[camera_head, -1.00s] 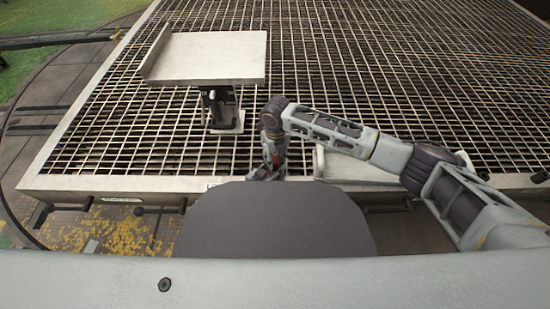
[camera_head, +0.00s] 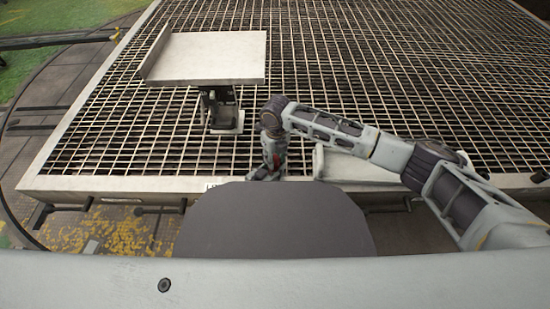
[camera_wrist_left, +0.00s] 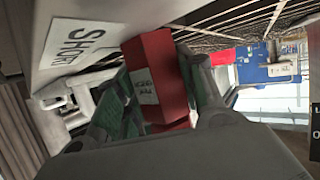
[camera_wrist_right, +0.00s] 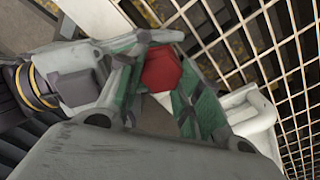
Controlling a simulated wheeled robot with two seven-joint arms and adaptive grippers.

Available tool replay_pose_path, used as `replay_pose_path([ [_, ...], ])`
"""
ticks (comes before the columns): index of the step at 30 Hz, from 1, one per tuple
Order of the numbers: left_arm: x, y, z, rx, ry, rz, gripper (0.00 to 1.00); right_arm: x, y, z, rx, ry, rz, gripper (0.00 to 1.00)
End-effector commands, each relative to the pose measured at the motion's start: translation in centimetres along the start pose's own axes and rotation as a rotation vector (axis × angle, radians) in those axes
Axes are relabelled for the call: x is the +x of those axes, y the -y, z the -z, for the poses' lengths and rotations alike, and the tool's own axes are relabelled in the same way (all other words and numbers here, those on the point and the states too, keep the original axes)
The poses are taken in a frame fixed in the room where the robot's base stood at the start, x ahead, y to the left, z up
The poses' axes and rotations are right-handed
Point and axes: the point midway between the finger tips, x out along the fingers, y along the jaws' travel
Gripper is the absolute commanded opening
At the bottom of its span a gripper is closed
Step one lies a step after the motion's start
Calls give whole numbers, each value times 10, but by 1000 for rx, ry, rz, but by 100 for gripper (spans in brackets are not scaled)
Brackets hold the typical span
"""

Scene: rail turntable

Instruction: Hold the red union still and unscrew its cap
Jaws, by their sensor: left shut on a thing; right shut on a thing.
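A red block-shaped union (camera_wrist_left: 150,62) with a white label sits between the fingers of my left gripper (camera_wrist_left: 165,100) in the left wrist view. That gripper is shut on it. In the right wrist view, my right gripper (camera_wrist_right: 160,95) is shut on a red faceted part (camera_wrist_right: 161,70), which looks like the cap. In the head view, my right gripper (camera_head: 266,174) points down at the near edge of the platform, with a little red (camera_head: 277,160) showing. My left gripper is not visible in the head view. The join between union and cap is hidden.
A grated platform (camera_head: 110,184) with a pale rim fills the view. A flat tray (camera_head: 205,55) on a post stands at back left. A SHORT label (camera_wrist_left: 78,52) is close to the left gripper. A white fitting (camera_wrist_right: 250,115) lies beside the right gripper.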

Motion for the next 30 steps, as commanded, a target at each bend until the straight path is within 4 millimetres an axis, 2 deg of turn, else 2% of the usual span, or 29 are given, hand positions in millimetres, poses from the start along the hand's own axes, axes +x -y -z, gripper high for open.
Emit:
replay_pose_path([
  [30,0,1,-1,1,1,1,0,-16,0,-1,0,0,0,6],
])
